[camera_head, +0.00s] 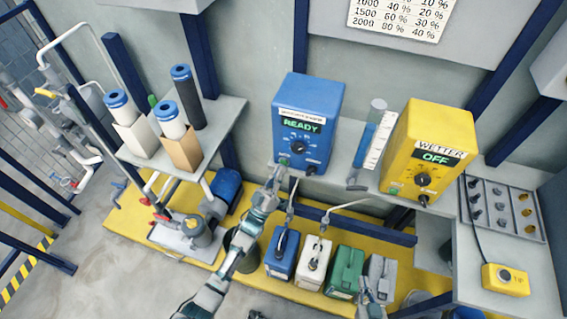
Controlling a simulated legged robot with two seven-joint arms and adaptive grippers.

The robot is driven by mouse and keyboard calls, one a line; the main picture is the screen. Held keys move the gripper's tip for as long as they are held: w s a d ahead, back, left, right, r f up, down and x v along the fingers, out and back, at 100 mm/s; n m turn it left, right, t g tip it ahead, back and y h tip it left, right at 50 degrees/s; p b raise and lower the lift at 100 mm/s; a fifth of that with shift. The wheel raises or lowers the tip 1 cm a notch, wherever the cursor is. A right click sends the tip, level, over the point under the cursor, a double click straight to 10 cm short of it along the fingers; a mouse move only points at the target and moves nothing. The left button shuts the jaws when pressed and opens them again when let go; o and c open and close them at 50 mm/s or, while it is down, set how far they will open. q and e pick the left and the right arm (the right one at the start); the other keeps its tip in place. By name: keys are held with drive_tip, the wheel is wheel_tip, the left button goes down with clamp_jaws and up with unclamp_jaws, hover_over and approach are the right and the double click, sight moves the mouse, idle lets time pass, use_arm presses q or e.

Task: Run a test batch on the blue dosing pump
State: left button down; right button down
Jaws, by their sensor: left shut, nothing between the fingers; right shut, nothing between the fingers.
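The blue dosing pump (312,100) stands on a grey wall shelf. Its green display reads READY. Below the display are a black knob (299,147), a green button (283,162) at lower left and a dark button (311,170) at lower right. My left gripper (277,172) is shut, with its fingertips just below the green button; I cannot tell whether they touch the pump. My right gripper (364,286) is shut and empty, low at the front of the grey canister (381,272).
A yellow wetter unit (437,130) reading OFF stands right of a measuring cylinder (370,136). Blue, white and green canisters (345,268) stand on the yellow platform below, with hoses rising from them. A yellow switch box (505,279) lies on the right bench.

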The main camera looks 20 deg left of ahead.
drive_tip(key=shift+s, duration=0.1)
use_arm(q)
drive_tip(key=shift+w+b, duration=0.3)
drive_tip(key=shift+w, duration=0.2)
use_arm(e)
drive_tip(key=shift+f, duration=0.35)
drive_tip(key=shift+r, duration=0.1)
idle(0.4)
use_arm(q)
drive_tip(key=shift+s+p, duration=0.5)
drive_tip(key=shift+s, duration=0.45)
use_arm(e)
drive_tip(key=shift+r, duration=0.65)
